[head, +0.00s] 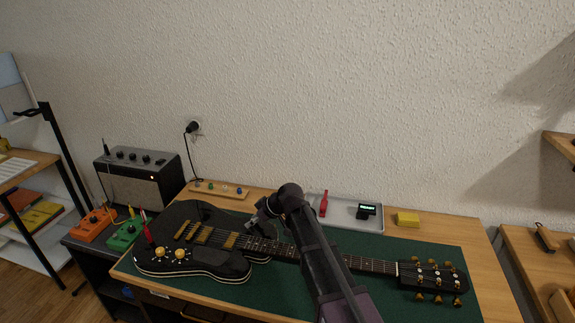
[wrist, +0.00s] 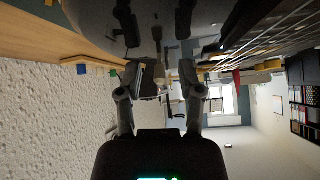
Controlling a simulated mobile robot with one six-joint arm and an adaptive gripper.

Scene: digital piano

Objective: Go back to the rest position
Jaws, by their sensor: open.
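My gripper (head: 258,218) is over the body of a dark electric guitar (head: 205,255), close to where the neck begins; my arm reaches up from the bottom of the head view and hides part of the neck. In the wrist view my gripper (wrist: 158,75) has its two fingers apart with nothing held between them. The glossy dark guitar body fills the top of that view, close to the fingertips; I cannot tell if they touch it. The guitar lies flat on a green mat (head: 455,255), with its headstock at the right.
Behind the guitar are a grey tray (head: 345,226) with a red item (head: 323,204) and a small lit device (head: 366,211), a yellow block (head: 407,219) and a wooden strip (head: 219,190). An amplifier (head: 140,178) and orange and green pedals stand left. The space above the bench is clear.

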